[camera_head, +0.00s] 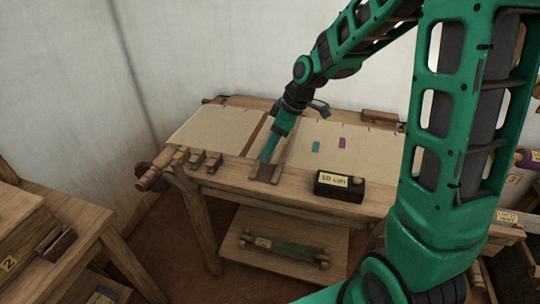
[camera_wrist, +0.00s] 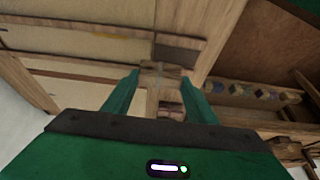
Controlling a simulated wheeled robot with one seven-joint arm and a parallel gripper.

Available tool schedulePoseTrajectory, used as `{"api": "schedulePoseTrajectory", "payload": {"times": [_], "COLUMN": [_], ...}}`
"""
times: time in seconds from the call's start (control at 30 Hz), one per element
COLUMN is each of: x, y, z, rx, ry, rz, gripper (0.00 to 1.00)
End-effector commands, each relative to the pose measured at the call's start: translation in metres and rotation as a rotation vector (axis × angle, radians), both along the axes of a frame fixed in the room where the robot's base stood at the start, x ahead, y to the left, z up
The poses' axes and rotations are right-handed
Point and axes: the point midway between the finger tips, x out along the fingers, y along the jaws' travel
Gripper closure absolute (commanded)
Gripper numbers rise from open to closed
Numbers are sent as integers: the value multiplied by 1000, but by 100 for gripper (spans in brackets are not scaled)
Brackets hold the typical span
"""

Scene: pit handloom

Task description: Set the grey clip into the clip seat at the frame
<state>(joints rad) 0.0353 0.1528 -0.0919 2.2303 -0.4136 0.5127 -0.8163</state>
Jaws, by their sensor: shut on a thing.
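My gripper (camera_head: 266,159) reaches down to the front beam of the wooden loom frame (camera_head: 237,169), with its green fingers pointing at the wood. In the wrist view my gripper (camera_wrist: 160,74) has its fingertips apart around a small greyish-brown piece (camera_wrist: 160,67), which looks like the clip. Its exact shape is hard to make out. A dark flat patch (camera_head: 265,174) lies on the beam just below the fingers, and a dark patch (camera_wrist: 180,53) also shows beyond the fingertips in the wrist view. I cannot tell whether either is the clip seat, or whether the clip touches it.
Cream cloth (camera_head: 345,145) with teal and purple marks spans the loom right of my gripper. A black box labelled "10 cm" (camera_head: 340,188) stands on the front right. Small wooden blocks (camera_head: 197,158) sit at the front left.

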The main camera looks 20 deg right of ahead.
Motion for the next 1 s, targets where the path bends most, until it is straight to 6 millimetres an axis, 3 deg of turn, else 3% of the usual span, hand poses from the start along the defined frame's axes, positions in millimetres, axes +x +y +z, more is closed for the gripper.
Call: {"api": "schedulePoseTrajectory", "payload": {"times": [0.17,0.4,0.73,0.77,0.83,1.0], "x": [1,0,1,1,1,1], "y": [-1,-1,-1,-1,0,0], "z": [-11,-40,-43,-43,-43,-43], "rx": [0,0,0,0,0,0], "ry": [0,2,-1,-1,-1,-1], "rz": [1,2,2,2,2,2], "gripper": [69,69,69,45,29,29]}}
